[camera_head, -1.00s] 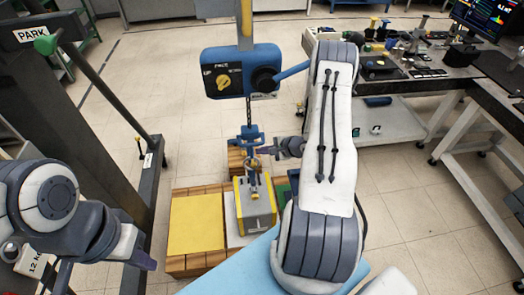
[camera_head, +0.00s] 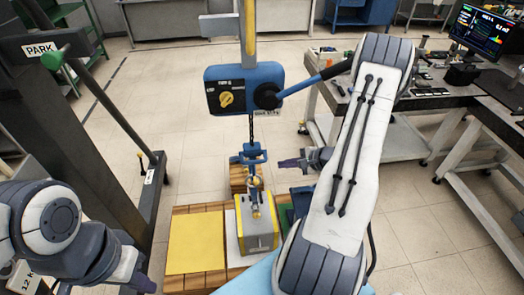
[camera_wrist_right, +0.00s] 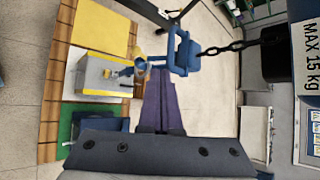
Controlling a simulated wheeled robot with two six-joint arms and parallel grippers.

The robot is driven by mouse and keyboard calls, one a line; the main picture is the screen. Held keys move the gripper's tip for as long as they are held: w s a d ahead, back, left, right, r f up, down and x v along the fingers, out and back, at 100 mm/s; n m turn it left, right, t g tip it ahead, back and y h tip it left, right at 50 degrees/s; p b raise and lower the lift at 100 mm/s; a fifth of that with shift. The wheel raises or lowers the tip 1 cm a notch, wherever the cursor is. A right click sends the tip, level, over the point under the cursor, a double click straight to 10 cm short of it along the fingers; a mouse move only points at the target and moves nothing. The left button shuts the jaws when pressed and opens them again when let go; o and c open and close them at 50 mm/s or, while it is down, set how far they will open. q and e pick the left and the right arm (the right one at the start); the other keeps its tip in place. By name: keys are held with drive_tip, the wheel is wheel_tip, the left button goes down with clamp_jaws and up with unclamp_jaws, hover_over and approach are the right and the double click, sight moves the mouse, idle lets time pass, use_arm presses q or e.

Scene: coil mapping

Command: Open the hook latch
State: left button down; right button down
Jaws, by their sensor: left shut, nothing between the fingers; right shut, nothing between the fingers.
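A blue hook block (camera_head: 250,153) hangs on a chain below the blue hoist (camera_head: 240,90); it also shows in the right wrist view (camera_wrist_right: 186,54). Its hook (camera_head: 253,181) hangs over the grey and yellow block (camera_head: 257,228), by the yellow fitting on top. The latch is too small to make out clearly. My right gripper (camera_head: 279,162) is shut and empty, just right of the hook block and apart from it in the head view. Its purple fingers (camera_wrist_right: 160,72) point toward the hook in the wrist view. My left gripper (camera_head: 148,286) is shut and empty at the lower left.
A yellow pad (camera_head: 197,243) lies on the wooden pallet (camera_head: 198,283) left of the block. A dark post marked PARK (camera_head: 60,110) stands at the left. A workbench (camera_head: 440,103) with a monitor is at the right. The floor behind the hoist is mostly clear.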

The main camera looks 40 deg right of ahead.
drive_tip(key=w+a+r+n+g+h+b, duration=0.2)
drive_tip(key=w+a+r+n+h, duration=0.1)
drive_tip(key=w+a+n, duration=0.3)
drive_tip(key=w+a+r+n+g+h+b, duration=0.2)
drive_tip(key=a+r+n, duration=0.4)
drive_tip(key=a, duration=0.4)
drive_tip(key=s+a+r+n+g+b, duration=0.1)
drive_tip(key=s+a+n+g, duration=0.1)
drive_tip(key=s+a+n, duration=0.5)
drive_tip(key=s+a+r+n+g+y+b, duration=0.1)
drive_tip(key=s+a+n+g+b, duration=0.1)
drive_tip(key=s+a+n, duration=0.6)
drive_tip(key=s+a+g, duration=0.1)
drive_tip(key=s+a, duration=0.4)
drive_tip(key=s, duration=0.6)
drive_tip(key=shift+a+r+y, duration=0.25)
drive_tip(key=shift+r+y, duration=0.05)
drive_tip(key=shift+r, duration=0.05)
drive_tip(key=c, duration=1.1)
unclamp_jaws()
drive_tip(key=shift+s+a+n+g, duration=0.15)
drive_tip(key=shift+s+n+g, duration=0.2)
drive_tip(key=shift+s, duration=0.35)
drive_tip(key=o, duration=0.5)
drive_tip(key=shift+s+r, duration=0.1)
drive_tip(key=shift+s, duration=0.15)
drive_tip(key=shift+c, duration=1)
